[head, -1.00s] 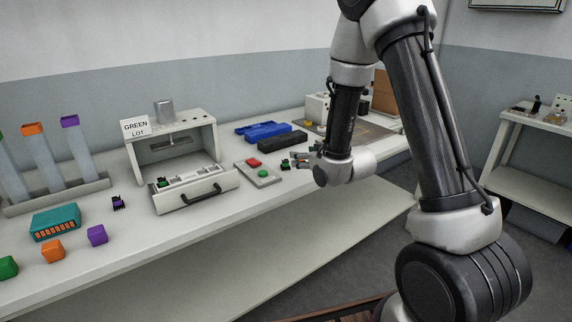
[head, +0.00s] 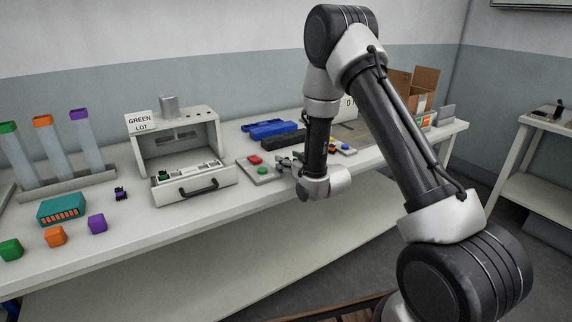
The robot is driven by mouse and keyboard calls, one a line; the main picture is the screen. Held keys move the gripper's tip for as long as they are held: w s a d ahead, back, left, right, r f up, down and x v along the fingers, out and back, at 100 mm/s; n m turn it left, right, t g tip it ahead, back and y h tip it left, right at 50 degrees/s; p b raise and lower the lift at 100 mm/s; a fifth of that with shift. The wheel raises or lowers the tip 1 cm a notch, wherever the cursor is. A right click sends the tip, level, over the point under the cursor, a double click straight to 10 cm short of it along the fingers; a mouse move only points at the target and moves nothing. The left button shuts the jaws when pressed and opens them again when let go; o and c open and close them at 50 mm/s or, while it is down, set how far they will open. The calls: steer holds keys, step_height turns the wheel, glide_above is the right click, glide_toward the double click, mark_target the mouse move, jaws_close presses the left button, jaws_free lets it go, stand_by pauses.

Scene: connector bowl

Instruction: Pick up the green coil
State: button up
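A small green-and-black part (head: 164,176), which may be a coil, sits in the left end of the open drawer (head: 205,191) under the GREEN LOT sign. My gripper (head: 284,160) is low over the bench, just right of the button plate. Its fingers point left, toward the plate. A second small green-and-dark part showed at this spot a second ago; now my fingers cover that place and I cannot make it out. Whether the fingers are open or closed on something is too small to tell.
The button plate (head: 260,170) has red and green buttons. Blue (head: 270,129) and black (head: 284,139) trays lie behind my gripper. A small purple-and-black part (head: 121,194), a teal box (head: 62,209) and coloured blocks are on the left. A cardboard box (head: 413,88) stands right.

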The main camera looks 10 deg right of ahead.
steer(key=c, duration=1)
